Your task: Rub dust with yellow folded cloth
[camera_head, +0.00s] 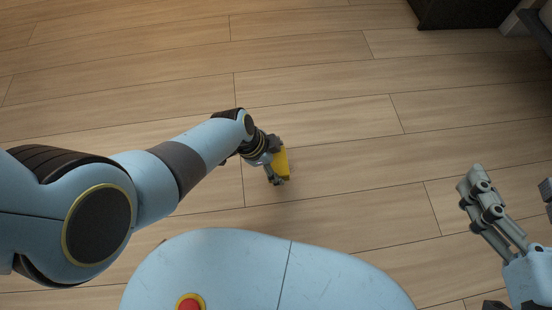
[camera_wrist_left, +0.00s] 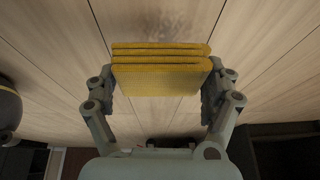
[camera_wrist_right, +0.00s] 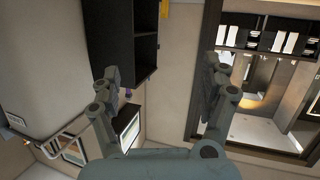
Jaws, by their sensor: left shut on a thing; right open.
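The yellow folded cloth (camera_head: 283,162) is in my left gripper (camera_head: 273,171), over the wooden floor in the head view. In the left wrist view the cloth (camera_wrist_left: 160,77) shows several stacked layers, pinched at both ends between the two fingers (camera_wrist_left: 160,92). My right gripper (camera_head: 512,182) is at the right edge of the head view, empty, with its fingers apart. The right wrist view also shows its open fingers (camera_wrist_right: 161,75) with nothing between them.
Dark furniture (camera_head: 462,10) stands at the top right of the head view. The right wrist view shows a dark open shelf unit (camera_wrist_right: 122,40) and a large dark-framed mirror or opening (camera_wrist_right: 196,75). The wooden floor (camera_head: 330,60) ahead is clear.

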